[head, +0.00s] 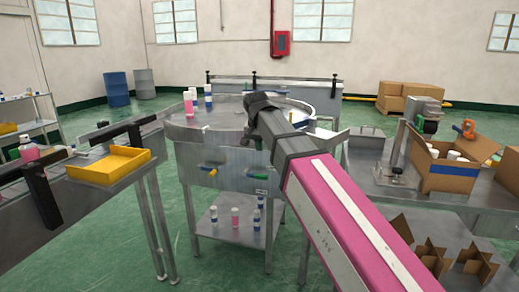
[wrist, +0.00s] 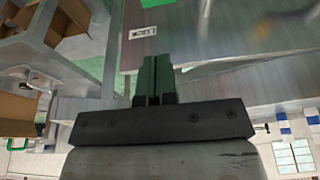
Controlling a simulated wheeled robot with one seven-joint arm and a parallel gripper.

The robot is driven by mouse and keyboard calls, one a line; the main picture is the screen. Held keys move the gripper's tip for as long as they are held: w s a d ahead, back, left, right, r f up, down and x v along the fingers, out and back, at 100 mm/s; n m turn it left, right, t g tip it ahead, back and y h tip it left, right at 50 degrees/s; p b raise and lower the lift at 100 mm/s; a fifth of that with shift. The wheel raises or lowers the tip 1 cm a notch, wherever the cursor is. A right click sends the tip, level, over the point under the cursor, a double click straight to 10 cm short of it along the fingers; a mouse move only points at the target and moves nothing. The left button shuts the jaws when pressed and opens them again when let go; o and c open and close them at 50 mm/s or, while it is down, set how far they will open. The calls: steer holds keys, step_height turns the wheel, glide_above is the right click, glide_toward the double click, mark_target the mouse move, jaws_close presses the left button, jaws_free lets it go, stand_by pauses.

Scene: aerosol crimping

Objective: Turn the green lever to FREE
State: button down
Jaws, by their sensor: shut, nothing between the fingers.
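The green lever (head: 257,177) is on the front panel of the round metal table in the head view, at the panel's right part. Its lettering is too small to read. My gripper (wrist: 157,60) shows in the wrist view with its two dark fingers together and nothing between them. In the head view my arm reaches over the table's right side, and the gripper is mostly hidden. A flat green patch (wrist: 185,4) lies at the top edge of the wrist view, apart from the fingertips; I cannot tell whether it is the lever.
Bottles (head: 190,103) stand on the round table (head: 228,135). A yellow tray (head: 108,165) is at left. An open carton (head: 455,172) stands on the right bench. Green floor is clear between the tables.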

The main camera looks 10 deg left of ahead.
steer(key=x, duration=1)
steer(key=shift+s+f, duration=0.1)
steer(key=shift+s, duration=0.3)
steer(key=shift+f, duration=0.8)
steer(key=shift+f, duration=0.1)
